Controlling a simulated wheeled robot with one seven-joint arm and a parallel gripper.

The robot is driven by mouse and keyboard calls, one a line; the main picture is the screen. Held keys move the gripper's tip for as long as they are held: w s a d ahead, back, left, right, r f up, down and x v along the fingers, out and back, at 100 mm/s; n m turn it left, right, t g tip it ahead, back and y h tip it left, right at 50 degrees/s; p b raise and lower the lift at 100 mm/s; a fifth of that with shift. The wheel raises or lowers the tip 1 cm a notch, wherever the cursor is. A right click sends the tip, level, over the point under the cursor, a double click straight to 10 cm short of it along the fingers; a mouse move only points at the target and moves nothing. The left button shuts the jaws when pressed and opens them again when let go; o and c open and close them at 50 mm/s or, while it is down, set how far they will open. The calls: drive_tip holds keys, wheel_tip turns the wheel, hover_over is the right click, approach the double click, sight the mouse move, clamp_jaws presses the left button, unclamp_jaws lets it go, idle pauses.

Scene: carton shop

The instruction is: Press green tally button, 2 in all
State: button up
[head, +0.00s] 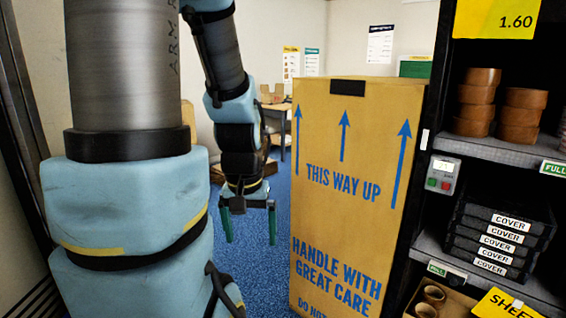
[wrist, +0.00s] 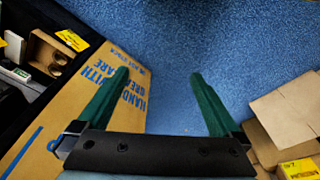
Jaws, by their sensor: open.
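The tally box (head: 443,176) is a small grey unit on the front post of the shelf rack at the right in the head view. It has a small display at its top, too small to read. Below are a green button (head: 432,183) at left and a red button (head: 446,185) at right. My gripper (head: 249,238) hangs pointing down, left of the tall carton and well away from the tally box. Its green fingers are apart with nothing between them, also in the wrist view (wrist: 160,82). I cannot make out the tally box in the wrist view.
A tall carton (head: 350,215) stands between my gripper and the rack. The rack's shelves (head: 500,150) hold brown rings, black covers and a box of tubes. Blue floor (wrist: 170,40) is clear below my gripper. Flat cardboard (wrist: 285,110) lies at the right in the wrist view.

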clamp_jaws()
idle(0.8)
idle(1.0)
